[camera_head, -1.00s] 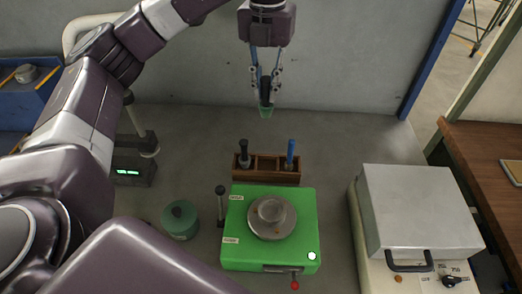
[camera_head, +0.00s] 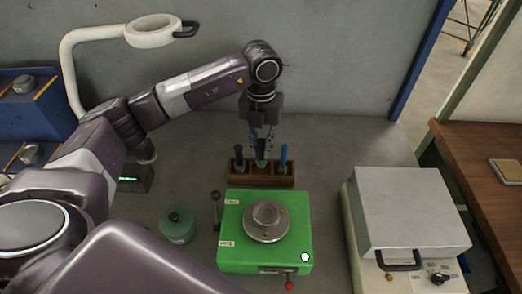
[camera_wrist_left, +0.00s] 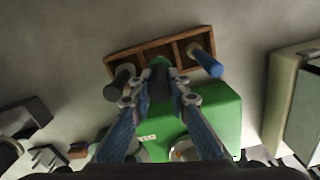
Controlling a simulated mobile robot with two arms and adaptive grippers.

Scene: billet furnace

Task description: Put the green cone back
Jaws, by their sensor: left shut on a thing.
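The green cone (camera_head: 261,161) hangs in my left gripper (camera_head: 261,146), which is shut on its dark upper part. In the wrist view the held piece (camera_wrist_left: 160,80) is dark, and the gripper (camera_wrist_left: 160,92) closes on it from both sides. The cone is over the middle of the brown wooden rack (camera_head: 260,182), between a dark-handled tool (camera_head: 239,158) on the left and a blue-handled tool (camera_head: 283,157) on the right. I cannot tell whether its tip is inside the middle compartment. My right gripper is not in view.
A green machine (camera_head: 288,228) with a round metal top (camera_head: 266,221) stands just in front of the rack. A green round pot (camera_head: 177,226) is to its left. A grey box furnace (camera_head: 410,205) is on the right. A white ring lamp (camera_head: 150,31) stands behind my arm.

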